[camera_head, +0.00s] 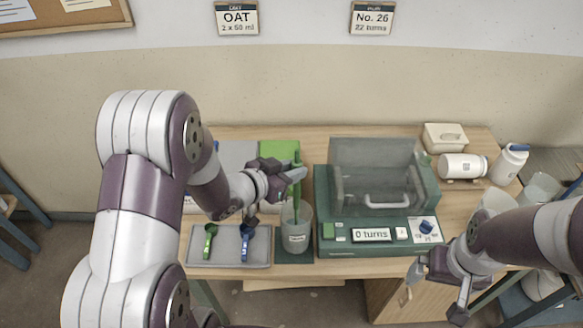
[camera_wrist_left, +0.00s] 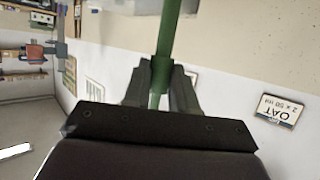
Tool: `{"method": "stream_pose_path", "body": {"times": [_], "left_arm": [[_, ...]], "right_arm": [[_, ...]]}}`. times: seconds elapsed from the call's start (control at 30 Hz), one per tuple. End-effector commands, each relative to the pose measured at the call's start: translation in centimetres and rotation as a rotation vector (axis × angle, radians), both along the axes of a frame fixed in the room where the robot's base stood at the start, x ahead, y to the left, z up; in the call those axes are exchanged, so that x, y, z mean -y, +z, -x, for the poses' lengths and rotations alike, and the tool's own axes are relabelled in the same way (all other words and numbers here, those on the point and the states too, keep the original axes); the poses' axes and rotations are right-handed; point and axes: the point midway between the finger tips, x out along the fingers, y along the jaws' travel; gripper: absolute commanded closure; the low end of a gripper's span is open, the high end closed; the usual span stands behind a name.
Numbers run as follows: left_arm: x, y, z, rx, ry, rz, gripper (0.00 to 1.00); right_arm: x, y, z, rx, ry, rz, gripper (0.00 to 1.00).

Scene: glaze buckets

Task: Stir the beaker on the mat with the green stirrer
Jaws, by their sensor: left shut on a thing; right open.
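My left gripper (camera_head: 287,178) is shut on the green stirrer (camera_head: 297,180). In the left wrist view the green stirrer (camera_wrist_left: 166,50) runs up from between the fingers. In the head view the stirrer points down to the beaker (camera_head: 296,230), a clear cup with a white label, and its lower end appears to be inside it. The beaker stands upright on a dark green mat (camera_head: 285,257). My right gripper (camera_head: 437,285) is open and empty at the table's front edge, right of the machine.
A grey tray (camera_head: 215,256) with a green scoop (camera_head: 209,240) and a blue scoop (camera_head: 246,240) lies left of the beaker. A green machine (camera_head: 340,245) showing "0 turns" stands close on its right.

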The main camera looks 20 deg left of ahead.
Motion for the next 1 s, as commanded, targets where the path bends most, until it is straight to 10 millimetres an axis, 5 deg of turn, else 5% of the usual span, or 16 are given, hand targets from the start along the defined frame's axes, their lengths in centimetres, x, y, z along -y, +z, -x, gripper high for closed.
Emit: {"method": "stream_pose_path", "body": {"times": [1.0], "left_arm": [[0.0,-8.7,0.0,0.0,0.0,0.0,1.0]], "right_arm": [[0.0,-7.3,0.0,0.0,0.0,0.0,0.0]]}}
